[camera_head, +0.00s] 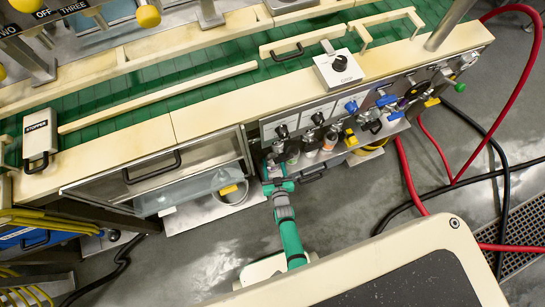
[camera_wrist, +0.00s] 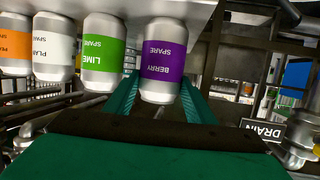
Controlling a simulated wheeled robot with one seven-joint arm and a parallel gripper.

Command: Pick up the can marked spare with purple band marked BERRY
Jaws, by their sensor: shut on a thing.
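The can with the purple band reading BERRY SPARE (camera_wrist: 163,62) is in the middle of the wrist view, its lettering upside down. My gripper (camera_wrist: 160,98) has one green finger on each side of it and is shut on it. In the head view my gripper (camera_head: 274,172) reaches in at the front of the machine, under the worktop edge; I cannot clearly make out the berry can there. In the wrist view, a green LIME SPARE can (camera_wrist: 103,42) stands just left of the berry can, then a white-banded can (camera_wrist: 54,48) and an orange-banded can (camera_wrist: 14,44).
A panel with black knobs (camera_head: 300,118) sits just above my gripper. Blue and yellow valves (camera_head: 352,106) lie right. A bin (camera_head: 232,190) is left. A DRAIN sign (camera_wrist: 263,130) and pipework are at right in the wrist view. Red hoses (camera_head: 408,180) cross the floor at right.

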